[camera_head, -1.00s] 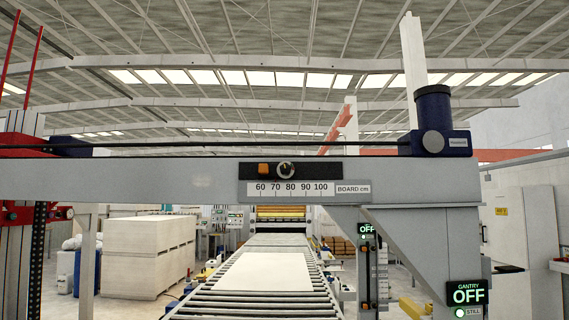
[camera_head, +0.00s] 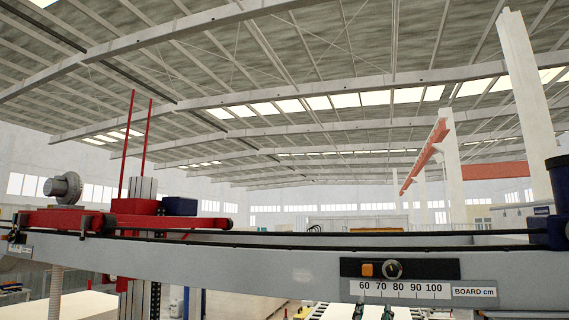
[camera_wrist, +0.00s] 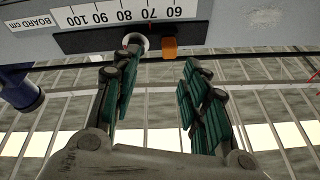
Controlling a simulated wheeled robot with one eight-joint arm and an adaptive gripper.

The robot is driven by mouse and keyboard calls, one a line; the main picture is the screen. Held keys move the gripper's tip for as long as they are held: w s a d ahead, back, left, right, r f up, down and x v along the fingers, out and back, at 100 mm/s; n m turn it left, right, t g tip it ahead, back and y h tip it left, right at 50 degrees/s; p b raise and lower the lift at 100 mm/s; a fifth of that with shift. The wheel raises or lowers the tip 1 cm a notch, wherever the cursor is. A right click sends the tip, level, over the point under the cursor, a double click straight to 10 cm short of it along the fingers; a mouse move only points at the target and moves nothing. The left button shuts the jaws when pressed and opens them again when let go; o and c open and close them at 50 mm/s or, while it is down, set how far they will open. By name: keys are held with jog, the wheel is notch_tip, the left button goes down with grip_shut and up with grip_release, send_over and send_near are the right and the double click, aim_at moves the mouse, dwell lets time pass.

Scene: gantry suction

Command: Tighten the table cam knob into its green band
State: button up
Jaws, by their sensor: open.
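In the head view a dark round knob with a pale ring (camera_head: 392,268) sits on a black strip of the grey beam, beside an orange block (camera_head: 367,269). Both show in the wrist view, upside down: the knob (camera_wrist: 138,40) and the orange block (camera_wrist: 169,48). I cannot tell whether this is the table cam knob, and no green band is discernible. My gripper (camera_wrist: 161,60) has its green-padded fingers spread with nothing between them. The left fingertip overlaps the knob in the picture; contact cannot be told. In the head view the fingertips (camera_head: 372,311) show below the scale.
A white scale (camera_head: 400,289) marked 60 to 100 lies under the black strip, with a "BOARD cm" label (camera_head: 474,292) beside it. The long grey beam (camera_head: 240,266) crosses the view. A red carriage (camera_head: 110,217) stands on it at left, and a dark blue motor (camera_head: 558,195) at right.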

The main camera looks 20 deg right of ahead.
aim_at(392, 273)
jog(key=w+d+r+p, duration=0.1)
jog(key=w+d+r, duration=0.1)
jog(key=d, duration=0.2)
jog(key=w+d+r+m+g+h+p, duration=0.1)
jog(key=w+d+r+p, duration=0.1)
jog(key=w+d, duration=0.1)
jog(key=w+d+r+h+p, duration=0.1)
jog(key=w+d+r, duration=0.1)
jog(key=d, duration=0.3)
jog(key=shift+w+d+r+m+g, duration=0.1)
jog(key=shift+w+r+m+g, duration=0.25)
jog(key=shift+w, duration=0.2)
jog(key=shift+c, duration=0.2)
jog(key=c, duration=0.7)
